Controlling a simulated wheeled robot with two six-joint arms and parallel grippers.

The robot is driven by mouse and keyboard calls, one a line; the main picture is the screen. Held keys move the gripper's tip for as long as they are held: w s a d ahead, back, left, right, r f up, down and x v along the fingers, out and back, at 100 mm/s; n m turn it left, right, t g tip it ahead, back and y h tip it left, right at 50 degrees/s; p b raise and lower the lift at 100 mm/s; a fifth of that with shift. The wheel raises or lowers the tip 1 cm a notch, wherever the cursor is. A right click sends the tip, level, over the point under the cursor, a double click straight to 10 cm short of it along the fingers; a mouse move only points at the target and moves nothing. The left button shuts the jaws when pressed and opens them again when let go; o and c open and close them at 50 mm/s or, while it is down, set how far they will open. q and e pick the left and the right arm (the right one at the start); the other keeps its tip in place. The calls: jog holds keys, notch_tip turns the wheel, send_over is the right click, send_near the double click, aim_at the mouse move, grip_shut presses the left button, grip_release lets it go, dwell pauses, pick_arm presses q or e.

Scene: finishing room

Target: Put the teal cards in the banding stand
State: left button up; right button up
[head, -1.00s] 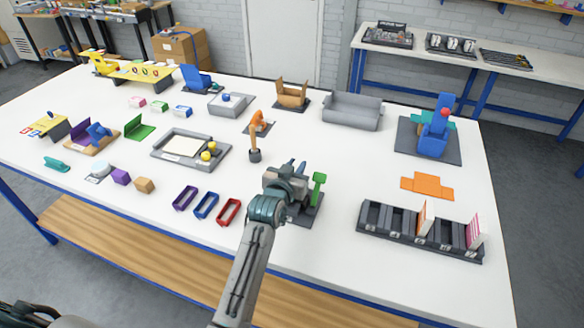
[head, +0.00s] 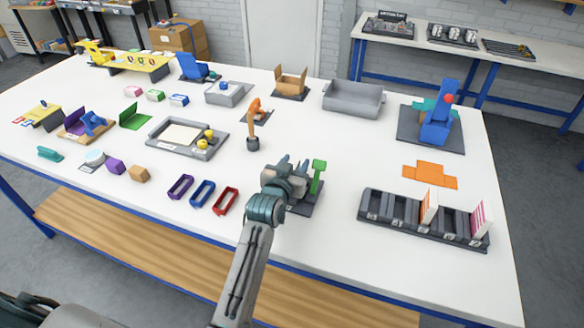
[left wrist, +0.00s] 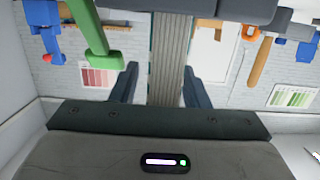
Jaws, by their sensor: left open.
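My left gripper (head: 293,166) is over the middle front of the table. It is open, and its two fingers also show in the left wrist view (left wrist: 160,84). Between them in that view stands a pale, finely layered stack with thin teal edges, seen edge-on, which looks like the teal cards (left wrist: 171,55). The fingers look apart from its sides. A dark stand with a green lever, apparently the banding stand (head: 317,178), is just right of the gripper; its lever shows in the left wrist view (left wrist: 96,38). The gripper hides the cards in the head view. My right gripper is out of view.
A dark slotted rack (head: 398,218) holds an orange-edged and a pink-edged card stack at the front right. An orange flat blank (head: 430,175) lies behind it. Purple, blue and red frames (head: 203,194) lie left of the gripper. A grey bin (head: 353,100) stands farther back.

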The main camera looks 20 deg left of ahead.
pick_arm(q)
jog(key=s+r+b, duration=0.2)
jog(key=s, duration=1)
jog(key=shift+a+b, duration=0.15)
jog(key=shift+b, duration=0.2)
jog(key=shift+w, duration=0.1)
